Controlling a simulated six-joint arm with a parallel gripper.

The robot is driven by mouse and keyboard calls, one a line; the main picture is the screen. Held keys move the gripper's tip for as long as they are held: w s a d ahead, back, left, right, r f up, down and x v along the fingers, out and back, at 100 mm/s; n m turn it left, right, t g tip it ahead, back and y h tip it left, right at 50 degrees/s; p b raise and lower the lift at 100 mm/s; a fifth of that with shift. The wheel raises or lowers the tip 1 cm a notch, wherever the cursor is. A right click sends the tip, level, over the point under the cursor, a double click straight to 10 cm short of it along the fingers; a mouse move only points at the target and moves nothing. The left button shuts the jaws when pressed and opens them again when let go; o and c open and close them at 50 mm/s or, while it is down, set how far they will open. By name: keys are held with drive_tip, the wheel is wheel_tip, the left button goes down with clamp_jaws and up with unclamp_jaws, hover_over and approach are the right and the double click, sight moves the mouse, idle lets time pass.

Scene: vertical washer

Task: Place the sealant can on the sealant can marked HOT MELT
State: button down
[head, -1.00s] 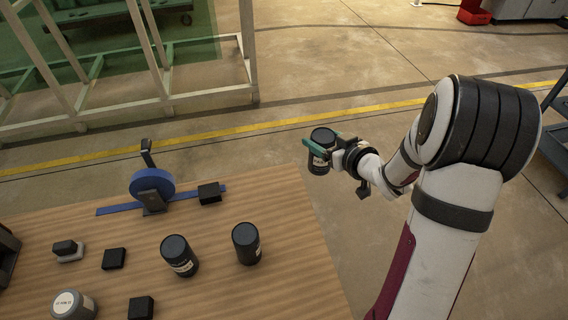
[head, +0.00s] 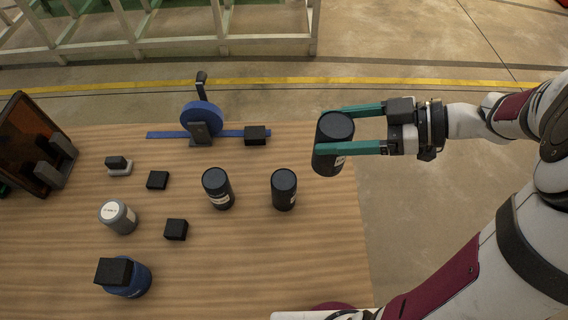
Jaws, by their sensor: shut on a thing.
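The held can is upright, above the table's right edge. Two similar black cans stand upright on the table to its left: one nearer (head: 284,190) and one farther left (head: 217,188). A grey can (head: 119,217) with a white label on its top stands further left. A blue can (head: 138,282) at the front left has a black block on it. The lettering is too small to read, so I cannot tell which can is marked HOT MELT.
Black blocks (head: 176,229) (head: 157,180) lie between the cans on the wooden table (head: 270,260). A blue wheel on a stand (head: 202,118) is at the back. A dark, orange-brown box (head: 25,145) is at the left. The front right of the table is clear.

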drive_tip(key=w+a+f, duration=0.2)
drive_tip(key=a+f, duration=0.6)
drive_tip(key=f, duration=0.1)
drive_tip(key=shift+w, duration=0.15)
drive_tip(key=shift+a+f, duration=0.1)
drive_tip(key=shift+f, duration=0.1)
